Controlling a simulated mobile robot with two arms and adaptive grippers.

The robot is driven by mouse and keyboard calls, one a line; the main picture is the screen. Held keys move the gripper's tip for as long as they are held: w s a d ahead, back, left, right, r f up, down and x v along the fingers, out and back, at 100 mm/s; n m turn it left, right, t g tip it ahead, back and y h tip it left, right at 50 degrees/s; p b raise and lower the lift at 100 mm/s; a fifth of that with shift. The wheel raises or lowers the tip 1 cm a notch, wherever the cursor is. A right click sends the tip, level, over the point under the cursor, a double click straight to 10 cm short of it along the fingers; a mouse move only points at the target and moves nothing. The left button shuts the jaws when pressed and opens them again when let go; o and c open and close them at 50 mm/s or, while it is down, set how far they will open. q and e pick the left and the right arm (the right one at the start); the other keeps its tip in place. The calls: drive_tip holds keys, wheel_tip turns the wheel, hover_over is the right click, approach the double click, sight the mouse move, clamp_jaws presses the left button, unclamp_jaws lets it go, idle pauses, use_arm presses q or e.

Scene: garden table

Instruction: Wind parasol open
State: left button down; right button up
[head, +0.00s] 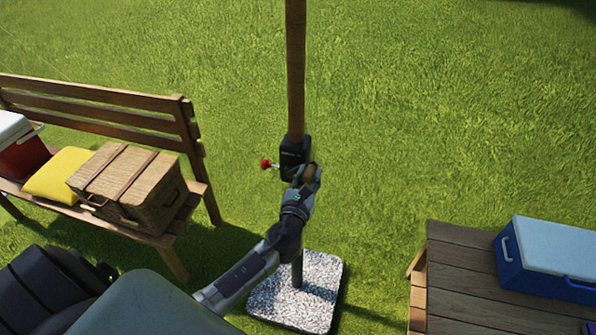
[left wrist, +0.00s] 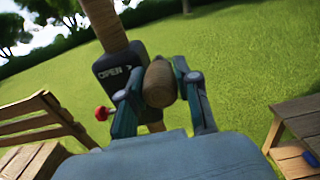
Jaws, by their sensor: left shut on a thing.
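The parasol's wooden pole (head: 296,65) stands upright in a speckled stone base (head: 318,300) on the grass. A black crank housing (head: 293,152) is fixed on the pole; in the left wrist view the housing (left wrist: 120,68) carries the word OPEN and an arrow. A red knob (head: 265,164) sticks out at its left side. My left gripper (head: 306,175) is shut on the wooden crank handle (left wrist: 159,84), which lies between its two fingers in front of the housing. The parasol's canopy is outside both views. My right gripper is not in view.
A wooden bench (head: 95,112) at left holds a wicker basket (head: 130,185), a yellow cushion (head: 58,175) and a red cooler (head: 20,150). A wooden table (head: 470,300) at right holds a blue cooler (head: 550,260). Open grass lies around the pole.

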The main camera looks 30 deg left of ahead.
use_arm(q)
wheel_tip(320, 180, down, 13)
drive_tip(key=a+b, duration=0.3)
drive_tip(key=b, duration=0.8)
drive_tip(key=shift+s+f, duration=0.2)
drive_tip(key=shift+s, duration=0.25)
drive_tip(key=c, duration=1.1)
unclamp_jaws()
drive_tip(key=o, duration=0.4)
drive_tip(key=shift+r, duration=0.15)
